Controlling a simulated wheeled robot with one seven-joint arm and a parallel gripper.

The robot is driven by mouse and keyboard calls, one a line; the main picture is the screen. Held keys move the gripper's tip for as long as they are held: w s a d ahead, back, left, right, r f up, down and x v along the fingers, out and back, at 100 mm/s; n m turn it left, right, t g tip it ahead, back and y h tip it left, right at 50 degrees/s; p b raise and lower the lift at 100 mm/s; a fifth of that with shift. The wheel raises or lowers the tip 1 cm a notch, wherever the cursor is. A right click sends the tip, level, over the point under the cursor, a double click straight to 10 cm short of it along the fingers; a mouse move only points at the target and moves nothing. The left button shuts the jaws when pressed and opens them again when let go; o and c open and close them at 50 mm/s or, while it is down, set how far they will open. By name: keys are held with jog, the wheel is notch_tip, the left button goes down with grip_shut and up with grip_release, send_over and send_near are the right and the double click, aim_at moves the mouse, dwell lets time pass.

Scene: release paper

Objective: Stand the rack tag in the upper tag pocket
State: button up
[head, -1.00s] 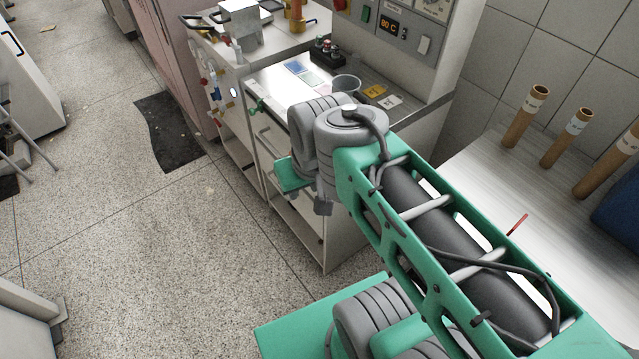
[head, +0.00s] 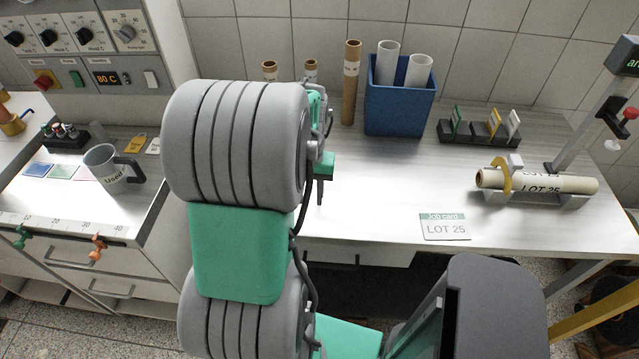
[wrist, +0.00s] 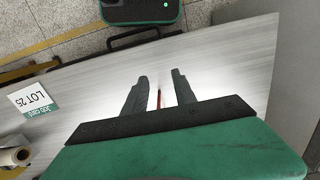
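A yellow tag (head: 136,143) and a white tag (head: 154,147) lie flat on the left bench, behind the grey mug. A black holder (head: 478,141) on the right bench has green, yellow and white cards standing in it. I cannot tell which is the rack tag, nor find the upper tag pocket.
The right bench (head: 375,205) carries a blue bin (head: 396,120) with white tubes, brown tubes (head: 351,85), a "LOT 25" job card (head: 445,228) and a cradled roll (head: 545,184). A mug (head: 103,166) stands on the left bench. The right bench's middle is clear.

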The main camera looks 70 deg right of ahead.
jog(key=shift+h, duration=0.6)
jog(key=d+r, duration=0.2)
jog(key=d, duration=0.1)
jog(key=d+r, duration=0.1)
jog(key=d, duration=0.2)
jog(key=d+r, duration=0.2)
jog(key=d, duration=0.2)
jog(key=shift+w+r, duration=0.1)
jog(key=shift+r, duration=0.25)
jog(key=f, duration=0.2)
jog(key=f+p, duration=0.1)
jog(key=f, duration=0.1)
jog(key=a+f+p, duration=0.1)
jog(key=f, duration=0.2)
jog(key=shift+f, duration=0.5)
grip_shut()
